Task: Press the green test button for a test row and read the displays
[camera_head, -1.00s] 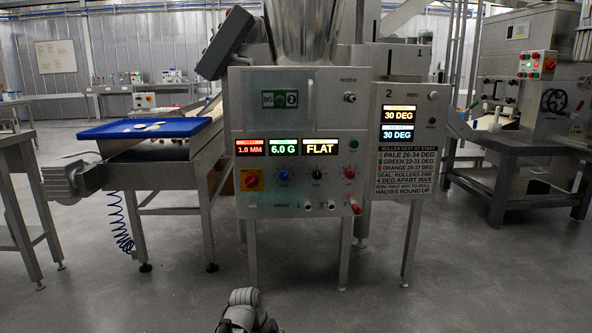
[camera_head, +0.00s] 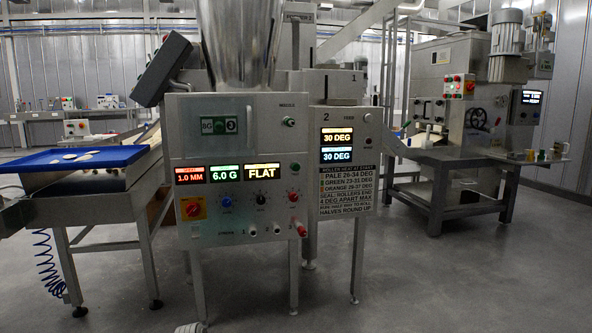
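The machine's front panel (camera_head: 215,210) stands left of centre. A green button (camera_head: 295,167) sits on its right side, above a red knob (camera_head: 293,196). Three displays read "1.0 MM" on red (camera_head: 189,175), "6.0 G" on green (camera_head: 225,173) and "FLAT" on yellow (camera_head: 262,171). On the side panel, an upper display (camera_head: 337,136) and a lower display (camera_head: 337,154) both read "30 DEG". A label (camera_head: 347,188) below lists roller heat ranges for pale, green and orange.
A blue tray (camera_head: 62,161) with pale discs lies on the conveyor stand at the left. Another machine (camera_head: 470,110) with a side table (camera_head: 440,158) stands at the right. Open grey floor (camera_head: 430,280) lies in front and to the right.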

